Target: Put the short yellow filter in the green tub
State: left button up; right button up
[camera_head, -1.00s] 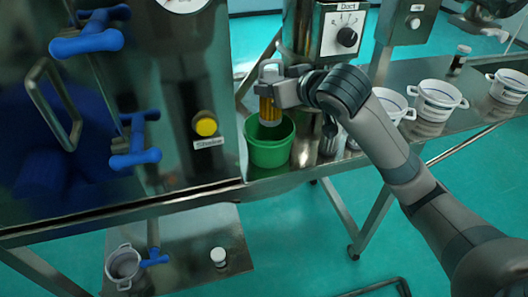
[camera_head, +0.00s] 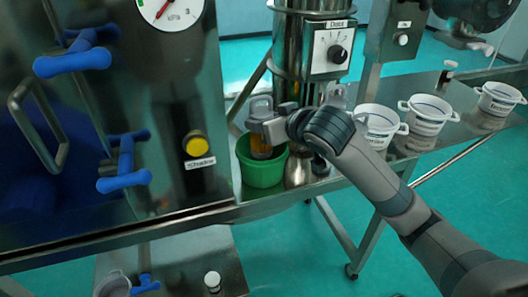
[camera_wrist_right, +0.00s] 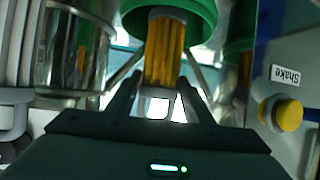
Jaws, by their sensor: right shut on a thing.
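The short yellow filter (camera_head: 260,148) has a grey handled top and hangs upright. My right gripper (camera_head: 262,122) is shut on it, just above the green tub (camera_head: 262,176). The filter's lower end is down inside the tub's mouth and hidden by its rim and wall. I cannot tell whether it touches the bottom. In the right wrist view the yellow filter (camera_wrist_right: 165,55) runs from between the fingers (camera_wrist_right: 163,95) into the green tub (camera_wrist_right: 190,14). My left gripper is not in view.
The steel cabinet with a yellow button (camera_head: 196,144) stands close left of the tub. A steel machine with a black dial (camera_head: 337,54) stands behind it. White two-handled pots (camera_head: 428,113) line the bench to the right. A small white-capped jar (camera_head: 212,280) sits on the lower shelf.

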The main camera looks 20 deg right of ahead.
aim_at(265, 156)
jog(key=shift+f, duration=1.9)
jog(key=shift+f, duration=0.1)
jog(key=shift+s+f+p, duration=0.1)
jog(key=shift+f+p, duration=0.4)
jog(key=shift+f, duration=1.25)
jog(key=shift+f, duration=0.15)
jog(key=o, duration=1.1)
jog(key=shift+o, duration=0.2)
